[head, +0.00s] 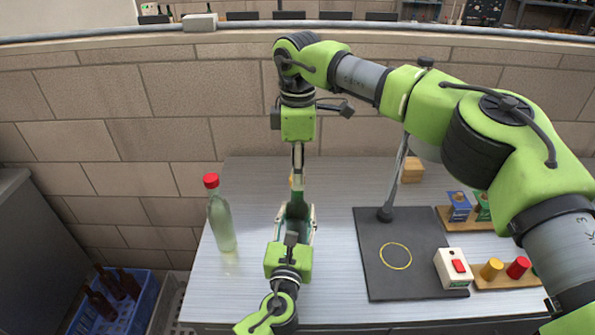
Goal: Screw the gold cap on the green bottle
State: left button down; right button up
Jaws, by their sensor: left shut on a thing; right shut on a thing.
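The green bottle (297,211) stands upright near the middle of the table, mostly hidden by my grippers. My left gripper (295,215) comes from the front and is shut around its body. My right gripper (297,176) points straight down from above and is shut on the gold cap (297,183), a small yellowish patch between its fingertips. The cap is in line over the bottle's neck. I cannot tell whether it touches the mouth or sits on the thread.
A pale bottle with a red cap (221,222) stands at the left. A blue crate (150,290) holds brown bottles.

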jog(key=m, duration=0.7)
jog(key=o, duration=0.6)
jog(key=shift+o, duration=0.2)
jog(key=shift+r, duration=2.25)
jog(key=shift+c, duration=0.5)
